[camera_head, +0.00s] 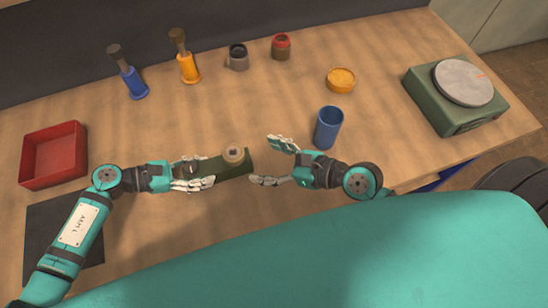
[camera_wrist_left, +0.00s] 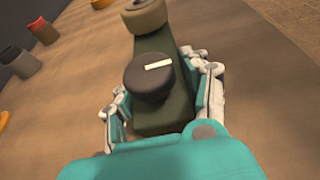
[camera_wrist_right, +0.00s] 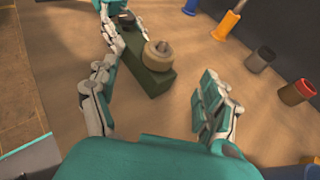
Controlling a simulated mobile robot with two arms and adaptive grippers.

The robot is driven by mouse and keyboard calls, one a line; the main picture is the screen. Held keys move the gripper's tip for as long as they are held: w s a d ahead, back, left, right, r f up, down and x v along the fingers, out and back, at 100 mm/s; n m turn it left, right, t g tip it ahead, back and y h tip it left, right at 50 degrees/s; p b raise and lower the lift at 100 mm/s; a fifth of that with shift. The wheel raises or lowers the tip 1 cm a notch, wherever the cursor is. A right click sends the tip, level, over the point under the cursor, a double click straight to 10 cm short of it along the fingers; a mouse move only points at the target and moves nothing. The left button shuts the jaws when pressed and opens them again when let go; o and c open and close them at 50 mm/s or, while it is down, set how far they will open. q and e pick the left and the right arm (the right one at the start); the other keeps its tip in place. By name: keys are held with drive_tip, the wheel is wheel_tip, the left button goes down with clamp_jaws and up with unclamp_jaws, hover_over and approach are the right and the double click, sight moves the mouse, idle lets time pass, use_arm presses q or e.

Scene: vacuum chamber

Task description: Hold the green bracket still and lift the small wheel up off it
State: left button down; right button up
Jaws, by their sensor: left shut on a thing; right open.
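The green bracket (camera_head: 222,167) is a dark green block lying on the wooden table near its front. The small wheel (camera_head: 233,153) is beige and sits on the bracket's right end; it also shows in the right wrist view (camera_wrist_right: 158,54). My left gripper (camera_head: 201,176) is shut on the bracket's left part, with fingers along both sides. A dark round knob (camera_wrist_left: 150,76) with a white mark stands on the bracket between these fingers. My right gripper (camera_head: 266,161) is open and empty, to the right of the bracket and apart from the wheel.
A blue cup (camera_head: 328,128) stands just behind my right gripper. A red tray (camera_head: 54,156) and a dark mat (camera_head: 64,215) are at the left. A green scale (camera_head: 450,110) is at the right.

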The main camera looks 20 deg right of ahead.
sight(239, 154)
drive_tip(key=x, duration=1)
drive_tip(key=shift+w+a, duration=0.15)
drive_tip(key=shift+c, duration=0.3)
drive_tip(key=c, duration=1.5)
drive_tip(key=shift+r, duration=3.35)
drive_tip(key=shift+c, duration=0.2)
use_arm(q)
drive_tip(key=c, duration=0.5)
unclamp_jaws()
drive_tip(key=shift+c, duration=0.2)
